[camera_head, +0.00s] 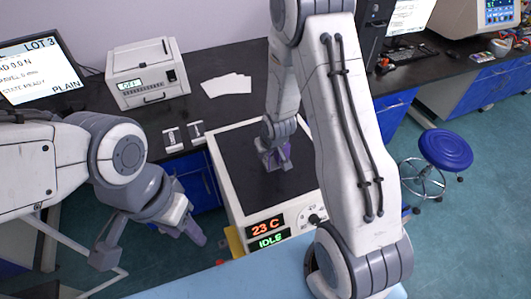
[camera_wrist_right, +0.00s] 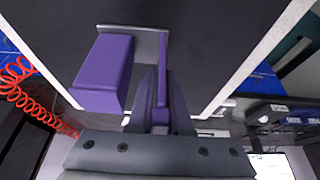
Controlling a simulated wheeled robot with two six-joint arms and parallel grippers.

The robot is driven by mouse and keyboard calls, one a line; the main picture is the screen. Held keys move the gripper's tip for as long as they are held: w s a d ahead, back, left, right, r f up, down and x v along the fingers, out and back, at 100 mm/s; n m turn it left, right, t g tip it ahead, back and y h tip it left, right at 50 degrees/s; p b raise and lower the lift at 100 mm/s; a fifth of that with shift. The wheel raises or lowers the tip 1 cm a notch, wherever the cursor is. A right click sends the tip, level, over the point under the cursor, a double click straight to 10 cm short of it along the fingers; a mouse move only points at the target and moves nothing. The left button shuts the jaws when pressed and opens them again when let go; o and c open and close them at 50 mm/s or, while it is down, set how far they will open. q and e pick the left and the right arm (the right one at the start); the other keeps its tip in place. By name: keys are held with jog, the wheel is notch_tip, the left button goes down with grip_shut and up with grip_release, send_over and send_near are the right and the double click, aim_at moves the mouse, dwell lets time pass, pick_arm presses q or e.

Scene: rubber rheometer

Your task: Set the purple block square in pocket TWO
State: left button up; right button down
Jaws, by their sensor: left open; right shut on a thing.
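My right gripper (camera_head: 270,158) is over the dark top of the machine with the "23 C" and "IDLE" readouts. It is shut on the purple block (camera_head: 286,153), partly hidden by the hand. In the right wrist view, the purple block (camera_wrist_right: 104,75) shows beside a thin purple part between the fingers (camera_wrist_right: 160,110), with a grey metal strip (camera_wrist_right: 133,28) across their far ends. I cannot tell whether it touches the dark surface. My left gripper (camera_head: 192,230) is open and empty, low in front of the bench, left of the machine. No pocket label is readable.
The machine (camera_head: 228,190) has a pale rim around its dark top. A white box (camera_head: 147,76) reading "OFF", papers (camera_head: 227,84) and a monitor (camera_head: 36,72) are behind. A blue stool (camera_head: 445,149) stands right.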

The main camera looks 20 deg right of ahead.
jog(key=shift+f, duration=0.25)
jog(key=c, duration=0.8)
grip_release()
jog(key=shift+r, duration=0.1)
jog(key=shift+c, duration=0.2)
jog(key=shift+r, duration=0.1)
